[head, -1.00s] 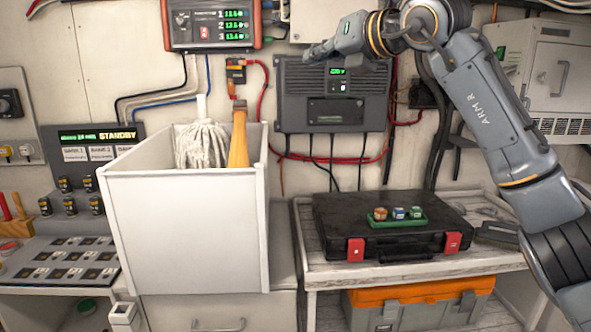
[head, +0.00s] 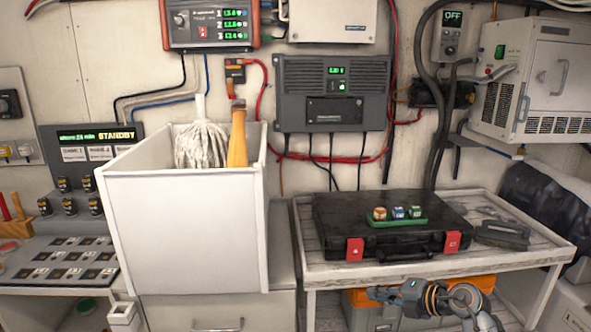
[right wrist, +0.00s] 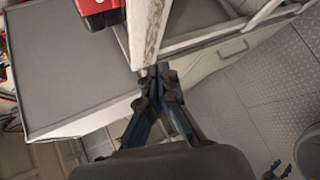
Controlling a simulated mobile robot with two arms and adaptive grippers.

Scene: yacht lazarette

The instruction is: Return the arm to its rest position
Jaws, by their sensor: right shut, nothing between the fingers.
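My right gripper (head: 388,293) shows low in the head view, in front of the slatted bench and below its top edge. In the right wrist view its fingers (right wrist: 157,82) are together with nothing between them. The fingertips appear close to the pale bench edge (right wrist: 146,30); I cannot tell whether they touch it. Most of my right arm is outside the head view. My left gripper is not in view.
A black case (head: 335,215) with red latches lies on the slatted bench (head: 545,256), bearing a green tray (head: 397,222) of small blocks. An orange-lidded toolbox (head: 360,312) is below. A white bin (head: 190,235) holds a mop. Bare floor (right wrist: 240,95) shows right.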

